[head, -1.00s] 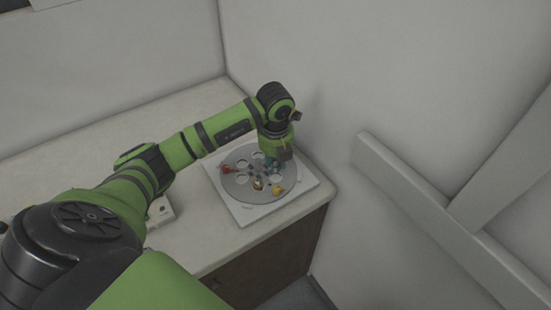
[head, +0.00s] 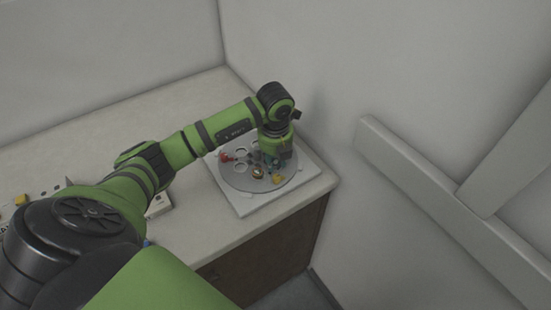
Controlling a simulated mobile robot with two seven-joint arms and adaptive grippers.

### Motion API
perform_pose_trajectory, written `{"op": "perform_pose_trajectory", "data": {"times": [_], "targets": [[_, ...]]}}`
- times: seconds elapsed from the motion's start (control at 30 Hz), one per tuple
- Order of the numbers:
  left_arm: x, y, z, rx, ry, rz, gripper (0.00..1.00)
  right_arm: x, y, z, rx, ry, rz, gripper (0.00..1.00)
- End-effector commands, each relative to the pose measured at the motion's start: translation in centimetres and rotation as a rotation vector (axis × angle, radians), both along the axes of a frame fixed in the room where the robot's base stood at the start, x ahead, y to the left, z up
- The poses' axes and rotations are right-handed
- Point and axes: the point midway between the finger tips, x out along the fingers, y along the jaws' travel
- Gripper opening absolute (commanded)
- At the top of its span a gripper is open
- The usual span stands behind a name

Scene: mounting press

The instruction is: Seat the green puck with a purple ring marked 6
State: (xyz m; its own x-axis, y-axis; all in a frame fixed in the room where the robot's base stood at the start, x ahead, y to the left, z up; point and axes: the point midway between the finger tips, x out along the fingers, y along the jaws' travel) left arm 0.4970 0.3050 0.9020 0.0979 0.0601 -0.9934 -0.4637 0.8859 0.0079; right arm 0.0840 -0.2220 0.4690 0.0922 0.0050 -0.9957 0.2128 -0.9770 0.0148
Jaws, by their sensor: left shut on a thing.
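My left gripper (head: 271,163) points down over the right part of the round grey disc (head: 236,181). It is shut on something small. The held thing is mostly hidden by the fingers and too small to make out a purple ring or a mark. I cannot tell whether it touches the disc. The disc has several round holes and lies on a pale square plate (head: 246,209). A red piece (head: 226,157), a gold-and-white piece (head: 258,174) and a yellow piece (head: 277,179) are on the disc. My right gripper is out of view.
The plate lies near the right front corner of the pale counter (head: 205,235), close to the wall. A pale panel with a yellow piece (head: 21,199) is at the left, partly behind my arm. A grey rail (head: 410,170) runs along the right wall.

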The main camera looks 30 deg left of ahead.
Motion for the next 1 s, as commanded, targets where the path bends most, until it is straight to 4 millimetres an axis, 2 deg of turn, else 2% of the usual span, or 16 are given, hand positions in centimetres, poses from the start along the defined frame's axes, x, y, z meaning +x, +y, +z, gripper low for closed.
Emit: {"op": "perform_pose_trajectory", "data": {"times": [0.07, 0.1, 0.17, 0.63, 0.77, 1.0], "targets": [[-0.1, 0.0, -0.2, 0.0, 0.004, 0.0, 0.0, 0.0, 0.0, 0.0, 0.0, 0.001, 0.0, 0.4], [-0.1, 0.0, -0.2, 0.0, 0.005, -0.001, 0.32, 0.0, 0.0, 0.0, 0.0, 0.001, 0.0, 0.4], [-0.1, 0.0, -0.2, 0.0, 0.005, -0.001, 0.56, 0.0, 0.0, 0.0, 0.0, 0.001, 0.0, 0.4], [-0.1, -0.1, 0.3, 0.0, 0.005, -0.001, 0.56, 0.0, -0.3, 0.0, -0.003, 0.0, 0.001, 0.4], [-0.2, -0.1, 2.1, 0.0, 0.0, 0.0, 0.56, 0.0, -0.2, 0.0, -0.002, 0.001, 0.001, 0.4], [-0.7, -0.5, 7.3, 0.001, -0.002, -0.001, 0.56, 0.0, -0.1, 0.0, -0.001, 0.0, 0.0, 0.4]]}}
